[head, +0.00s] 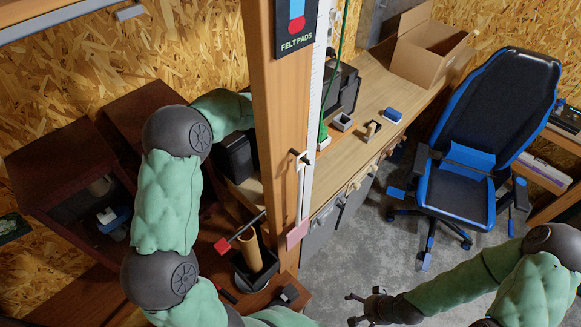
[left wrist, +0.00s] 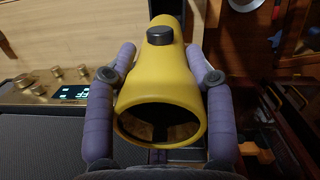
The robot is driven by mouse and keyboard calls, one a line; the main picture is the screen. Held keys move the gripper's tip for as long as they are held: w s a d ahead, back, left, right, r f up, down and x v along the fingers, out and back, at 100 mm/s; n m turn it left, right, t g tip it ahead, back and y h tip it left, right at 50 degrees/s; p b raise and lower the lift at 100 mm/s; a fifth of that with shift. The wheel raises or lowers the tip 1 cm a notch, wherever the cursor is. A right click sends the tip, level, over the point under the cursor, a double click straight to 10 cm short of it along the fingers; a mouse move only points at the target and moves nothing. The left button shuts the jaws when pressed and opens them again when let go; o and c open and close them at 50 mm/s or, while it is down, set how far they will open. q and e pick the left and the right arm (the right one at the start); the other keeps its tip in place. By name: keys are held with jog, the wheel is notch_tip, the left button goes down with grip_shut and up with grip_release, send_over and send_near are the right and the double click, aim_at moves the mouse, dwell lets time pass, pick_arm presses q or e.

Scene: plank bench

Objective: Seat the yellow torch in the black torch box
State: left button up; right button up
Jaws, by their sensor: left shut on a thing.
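The yellow torch (left wrist: 165,75) fills the middle of the left wrist view, its wide open end facing the camera and a dark round button on top. My left gripper (left wrist: 163,70) is shut on it, one purple finger along each side. In the head view my left forearm runs behind the wooden post, which hides that gripper and the torch. My right gripper (head: 354,309) is at the bottom of the head view, open and empty above the floor. I cannot pick out the black torch box for certain; small dark open holders (head: 343,122) stand on the bench.
The wooden post (head: 275,130) stands between my left arm and the plank bench (head: 385,95). A cardboard box (head: 428,50) and blue item (head: 392,115) are on the bench. An office chair (head: 480,140) stands right. A panel with a lit display (left wrist: 70,92) is left of the torch.

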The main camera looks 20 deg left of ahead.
pick_arm(q)
jog(key=f, duration=0.1)
jog(key=d+f+b, duration=0.1)
jog(key=s+f, duration=0.1)
jog(key=shift+d+f, duration=0.15)
jog(key=shift+f, duration=0.25)
jog(key=shift+w+d+f+b, duration=0.1)
jog(key=shift+d+f+b, duration=0.3)
jog(key=shift+d+b, duration=0.2)
jog(key=shift+f, duration=0.2)
jog(key=shift+w+a+f, duration=0.1)
jog(key=shift+a+f, duration=0.1)
jog(key=shift+a, duration=0.4)
pick_arm(e)
jog(key=f, duration=0.3)
jog(key=shift+d, duration=0.35)
pick_arm(q)
jog(key=shift+d+r, duration=0.1)
jog(key=shift+d, duration=0.05)
pick_arm(e)
jog(key=shift+r, duration=0.1)
pick_arm(q)
jog(key=shift+b, duration=0.6)
pick_arm(e)
jog(key=shift+f, duration=0.5)
